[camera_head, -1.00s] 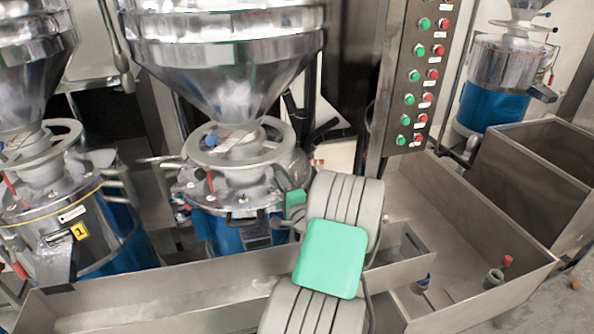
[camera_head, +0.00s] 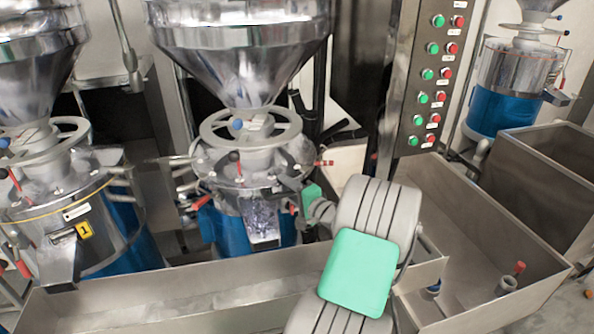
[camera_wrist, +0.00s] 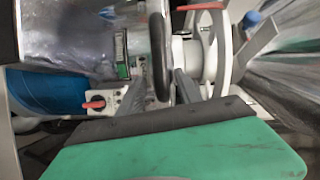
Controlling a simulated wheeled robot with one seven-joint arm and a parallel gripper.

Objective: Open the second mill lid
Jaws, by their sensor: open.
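The second mill (camera_head: 222,228) is the middle one in the head view, with a blue body, a metal top and a pale handwheel (camera_head: 250,128). A bright, mottled metal patch (camera_head: 262,218) shows on its front; I cannot tell whether this is the lid or an opening. My gripper (camera_head: 294,200) is at the right side of this mill's front, its tips small and partly hidden. In the wrist view, my gripper (camera_wrist: 158,90) has its two dark fingers apart, with a black handle (camera_wrist: 158,50) showing between or just beyond them. I cannot tell whether they touch it.
The first mill (camera_head: 75,215) stands at left with a yellow label. A long metal trough (camera_head: 190,290) runs in front of the mills. A panel (camera_head: 425,90) of green and red buttons stands at right, above metal bins (camera_head: 480,230). Another mill (camera_head: 505,90) is at far right.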

